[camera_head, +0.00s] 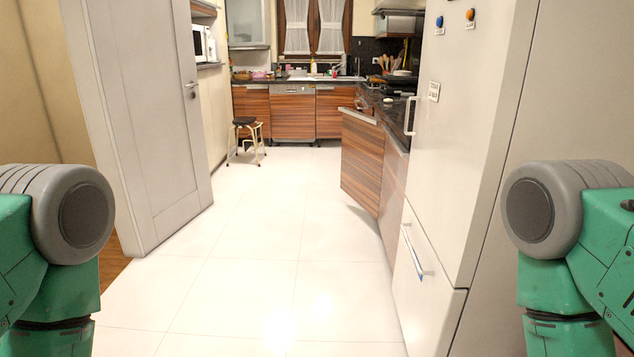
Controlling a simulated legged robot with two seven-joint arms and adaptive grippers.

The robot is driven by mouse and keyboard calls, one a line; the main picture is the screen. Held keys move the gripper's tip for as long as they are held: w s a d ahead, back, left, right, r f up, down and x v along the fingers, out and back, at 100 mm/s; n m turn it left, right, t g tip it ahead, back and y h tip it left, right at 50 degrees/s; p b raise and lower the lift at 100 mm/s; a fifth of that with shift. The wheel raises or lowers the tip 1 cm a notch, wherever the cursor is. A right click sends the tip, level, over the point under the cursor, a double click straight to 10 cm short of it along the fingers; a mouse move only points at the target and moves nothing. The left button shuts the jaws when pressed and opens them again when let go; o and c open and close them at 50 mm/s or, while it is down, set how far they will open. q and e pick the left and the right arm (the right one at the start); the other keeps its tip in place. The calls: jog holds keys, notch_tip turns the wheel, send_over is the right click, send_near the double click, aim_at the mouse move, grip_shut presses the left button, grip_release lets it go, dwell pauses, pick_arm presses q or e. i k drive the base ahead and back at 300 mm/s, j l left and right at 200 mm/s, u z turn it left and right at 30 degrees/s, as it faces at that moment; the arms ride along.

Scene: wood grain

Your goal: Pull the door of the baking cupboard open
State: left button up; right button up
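I see no oven for certain; a wood-grain cabinet door (361,160) with a metal strip handle along its top edge stands partly swung out on the right side. I cannot tell whether this is the baking cupboard's door. Beside it, nearer to me, is another wood-grain front (392,195). My green and grey arms come in at the left and right edges, far from these doors. Both grippers are out of the picture.
A white fridge (470,130) with metal handles stands close on the right. A grey door (140,110) stands on the left. A stool (247,138) is farther back, before the wood-grain cabinets (265,113). The tiled floor (255,250) between is clear.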

aim_at(363, 137)
jog(key=i+j+u, duration=0.2)
jog(key=i, duration=0.8)
jog(key=i+l+u, duration=0.2)
jog(key=i, duration=0.85)
jog(key=i+z, duration=0.2)
jog(key=i, duration=0.45)
jog(key=i+z, duration=0.2)
jog(key=i, duration=0.5)
jog(key=i+j+z, duration=0.2)
jog(key=i, duration=0.45)
